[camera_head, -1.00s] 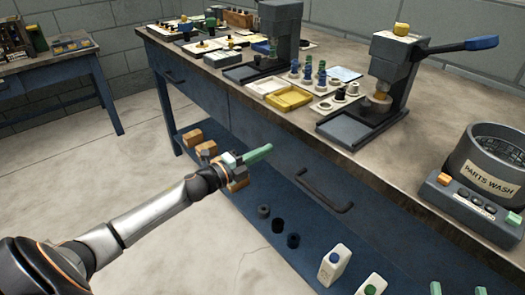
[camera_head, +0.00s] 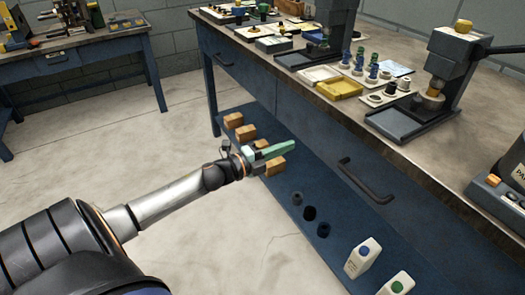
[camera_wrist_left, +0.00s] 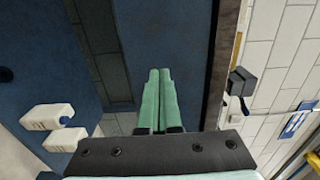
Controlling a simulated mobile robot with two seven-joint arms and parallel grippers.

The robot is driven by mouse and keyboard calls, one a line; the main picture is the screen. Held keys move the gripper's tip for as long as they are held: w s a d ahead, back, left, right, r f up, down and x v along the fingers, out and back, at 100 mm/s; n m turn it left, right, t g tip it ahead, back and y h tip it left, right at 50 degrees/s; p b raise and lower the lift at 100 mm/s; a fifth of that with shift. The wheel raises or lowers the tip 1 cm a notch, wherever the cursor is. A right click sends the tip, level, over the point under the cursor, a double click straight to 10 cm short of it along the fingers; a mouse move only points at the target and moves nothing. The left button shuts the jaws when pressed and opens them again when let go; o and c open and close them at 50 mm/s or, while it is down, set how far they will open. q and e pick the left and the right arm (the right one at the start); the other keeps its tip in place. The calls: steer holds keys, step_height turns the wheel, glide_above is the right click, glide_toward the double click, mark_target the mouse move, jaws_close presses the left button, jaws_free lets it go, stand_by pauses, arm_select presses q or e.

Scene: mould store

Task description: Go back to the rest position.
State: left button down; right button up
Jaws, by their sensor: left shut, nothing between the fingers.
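My left gripper (camera_head: 275,151) reaches in from the left in the head view, in front of the blue workbench (camera_head: 290,112) and over its lower shelf. Its green fingers are together with nothing between them. In the left wrist view the two green fingers (camera_wrist_left: 158,98) lie side by side, pointing at the blue bench. My right gripper is in neither view.
The lower shelf holds wooden blocks (camera_head: 233,120), dark round pieces (camera_head: 310,213) and two white bottles (camera_head: 363,258). The bench top carries presses (camera_head: 450,65) and a yellow tray (camera_head: 338,89). Another bench (camera_head: 80,42) stands at the back left. Floor (camera_head: 130,150) between is clear.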

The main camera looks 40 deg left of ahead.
arm_select(q)
steer(key=v, duration=0.6)
steer(key=shift+p, duration=0.4)
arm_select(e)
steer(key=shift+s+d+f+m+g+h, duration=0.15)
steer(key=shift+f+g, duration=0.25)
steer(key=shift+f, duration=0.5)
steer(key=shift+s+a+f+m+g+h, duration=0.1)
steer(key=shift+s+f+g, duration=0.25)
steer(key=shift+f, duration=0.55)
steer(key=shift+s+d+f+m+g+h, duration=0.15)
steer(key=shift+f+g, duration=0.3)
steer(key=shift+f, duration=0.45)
arm_select(q)
steer(key=shift+s, duration=0.15)
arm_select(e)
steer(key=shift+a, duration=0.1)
